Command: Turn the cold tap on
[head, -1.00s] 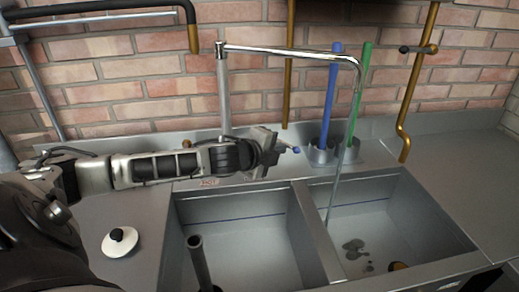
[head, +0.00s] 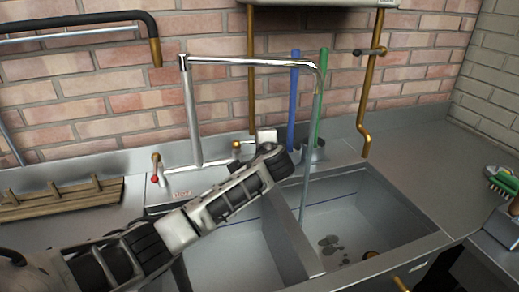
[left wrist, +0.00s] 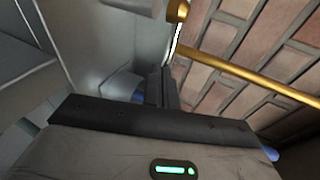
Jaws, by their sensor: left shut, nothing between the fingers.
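The chrome spout (head: 250,60) stands over the double sink, and a thin stream of water (head: 307,150) falls from its end into the right basin. The red-tipped hot tap handle (head: 154,170) is left of the spout's base. A brass tap fitting (head: 237,146) shows right of the base. The blue-tipped cold handle cannot be made out in the head view; my left gripper (head: 267,137) is beside that fitting, mostly behind my wrist. In the left wrist view its fingers (left wrist: 161,87) are together and empty. Blue bits (left wrist: 270,153) show there, not clearly identifiable. My right gripper is out of view.
A blue stick (head: 293,100) and a green stick (head: 317,105) stand in a holder behind the sink. Brass pipes (head: 368,90) run down the brick wall. A wooden rack (head: 60,200) lies at the left. The right counter (head: 415,150) is mostly clear.

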